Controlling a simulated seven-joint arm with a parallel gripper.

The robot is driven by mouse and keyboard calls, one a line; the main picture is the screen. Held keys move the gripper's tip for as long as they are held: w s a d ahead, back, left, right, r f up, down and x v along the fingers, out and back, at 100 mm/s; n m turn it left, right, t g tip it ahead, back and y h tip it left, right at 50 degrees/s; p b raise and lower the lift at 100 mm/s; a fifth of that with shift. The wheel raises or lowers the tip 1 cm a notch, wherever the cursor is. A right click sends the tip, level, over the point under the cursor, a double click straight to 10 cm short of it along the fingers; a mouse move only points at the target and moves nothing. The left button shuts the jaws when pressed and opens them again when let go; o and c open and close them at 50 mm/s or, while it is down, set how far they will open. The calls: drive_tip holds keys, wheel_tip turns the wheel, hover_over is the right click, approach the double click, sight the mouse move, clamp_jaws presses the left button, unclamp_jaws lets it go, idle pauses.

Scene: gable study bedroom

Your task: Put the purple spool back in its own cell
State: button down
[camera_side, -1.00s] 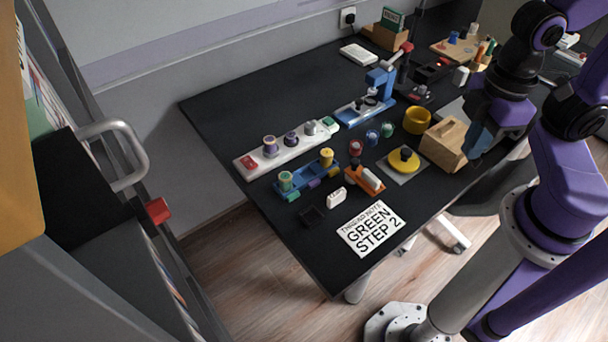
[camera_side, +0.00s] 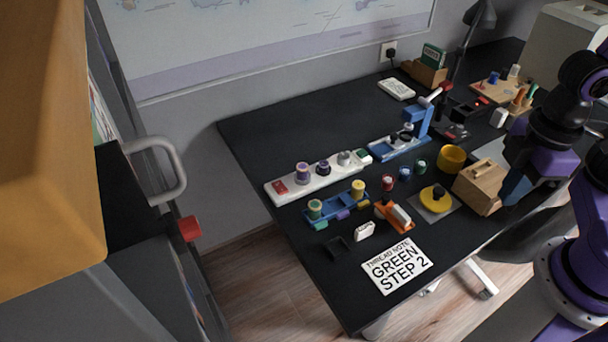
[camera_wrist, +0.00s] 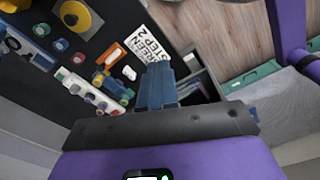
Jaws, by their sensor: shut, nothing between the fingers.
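A purple spool (camera_side: 302,172) stands upright on the white strip (camera_side: 330,173), with a darker spool (camera_side: 323,167) and a grey one (camera_side: 344,158) to its right. In front lies a blue tray (camera_side: 333,208) with a green spool (camera_side: 315,209) at its left end and a yellow spool (camera_side: 358,188) at its right. The middle between them looks empty, with a purple tag (camera_side: 342,214) at its front edge. My gripper (camera_side: 513,190) is shut and empty, right of the wooden box, well away from the purple spool. Its shut blue fingers also show in the wrist view (camera_wrist: 157,85).
A wooden box (camera_side: 478,188), a yellow disc with a black knob (camera_side: 437,199), a yellow bowl (camera_side: 452,157) and small spools (camera_side: 387,183) stand between my gripper and the tray. A note card (camera_side: 397,265) reads "GREEN STEP 2". The desk's back left is clear.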

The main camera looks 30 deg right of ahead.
idle(0.3)
drive_tip(key=c, duration=0.6)
unclamp_jaws()
drive_tip(key=shift+c, duration=0.2)
drive_tip(key=w+a+m, duration=0.5)
drive_tip(key=w+a, duration=0.2)
drive_tip(key=w, duration=0.3)
drive_tip(key=m+t+h, duration=0.2)
drive_tip(key=m, duration=1.2)
hover_over(302, 167)
drive_tip(key=s+a, duration=0.3)
drive_tip(key=s, duration=0.1)
drive_tip(key=s+a+x, duration=0.1)
drive_tip(key=s+x, duration=0.1)
drive_tip(key=x, duration=2.4)
drive_tip(key=shift+w+d+f, duration=0.15)
drive_tip(key=shift+w+d, duration=0.05)
drive_tip(key=shift+w, duration=0.25)
